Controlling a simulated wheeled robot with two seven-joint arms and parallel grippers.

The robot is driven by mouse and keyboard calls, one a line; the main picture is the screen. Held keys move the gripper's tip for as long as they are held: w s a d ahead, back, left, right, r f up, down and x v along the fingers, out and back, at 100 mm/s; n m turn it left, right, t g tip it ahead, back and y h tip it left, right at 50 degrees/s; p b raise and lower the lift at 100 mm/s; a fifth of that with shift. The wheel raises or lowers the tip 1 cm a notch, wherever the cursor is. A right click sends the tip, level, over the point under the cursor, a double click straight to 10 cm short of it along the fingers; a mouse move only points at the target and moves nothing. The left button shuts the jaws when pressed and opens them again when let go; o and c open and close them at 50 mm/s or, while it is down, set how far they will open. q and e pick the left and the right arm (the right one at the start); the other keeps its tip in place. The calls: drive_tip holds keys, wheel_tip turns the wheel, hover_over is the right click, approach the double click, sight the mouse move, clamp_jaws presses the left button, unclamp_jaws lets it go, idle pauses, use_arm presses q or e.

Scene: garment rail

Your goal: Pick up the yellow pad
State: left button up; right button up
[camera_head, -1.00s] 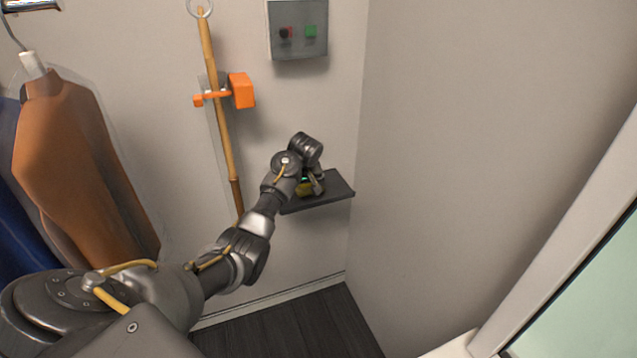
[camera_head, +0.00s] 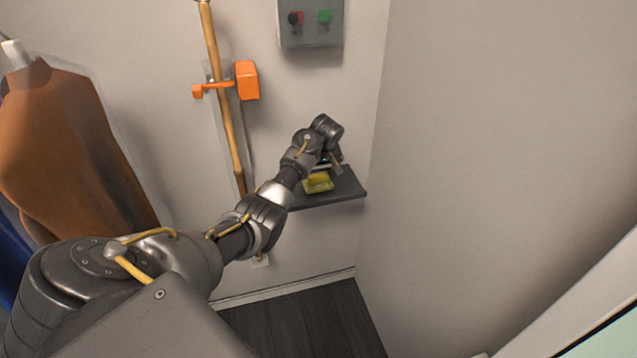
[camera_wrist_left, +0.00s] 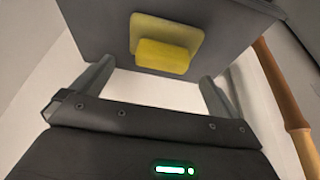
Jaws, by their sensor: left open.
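The yellow pad (camera_head: 318,183) lies on a small dark wall shelf (camera_head: 347,188), just below my left gripper (camera_head: 331,166) in the head view. In the left wrist view the pad (camera_wrist_left: 163,56) shows as a thicker yellow block on a thinner, wider yellow piece. My left gripper (camera_wrist_left: 154,80) is open there, with one finger to each side of the pad and nothing between them. The pad appears apart from both fingers. My right gripper is in neither view.
A wooden pole (camera_head: 224,100) in an orange clip (camera_head: 246,80) stands left of the shelf and also shows in the left wrist view (camera_wrist_left: 285,100). A control box (camera_head: 310,22) is on the wall above. Garments (camera_head: 70,140) hang at the left. A plain wall is close on the right.

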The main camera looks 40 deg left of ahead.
sight(318, 174)
use_arm(q)
drive_tip(key=shift+s+a+f, duration=0.1)
drive_tip(key=shift+a+f, duration=0.05)
drive_tip(key=shift+f, duration=0.3)
drive_tip(key=p+x, duration=0.1)
drive_tip(key=x, duration=0.2)
drive_tip(key=shift+f, duration=0.4)
drive_tip(key=shift+a+f, duration=0.1)
drive_tip(key=shift+f, duration=0.25)
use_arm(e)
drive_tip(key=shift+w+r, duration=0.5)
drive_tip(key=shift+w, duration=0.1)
use_arm(q)
drive_tip(key=c, duration=0.7)
drive_tip(key=shift+r, duration=0.15)
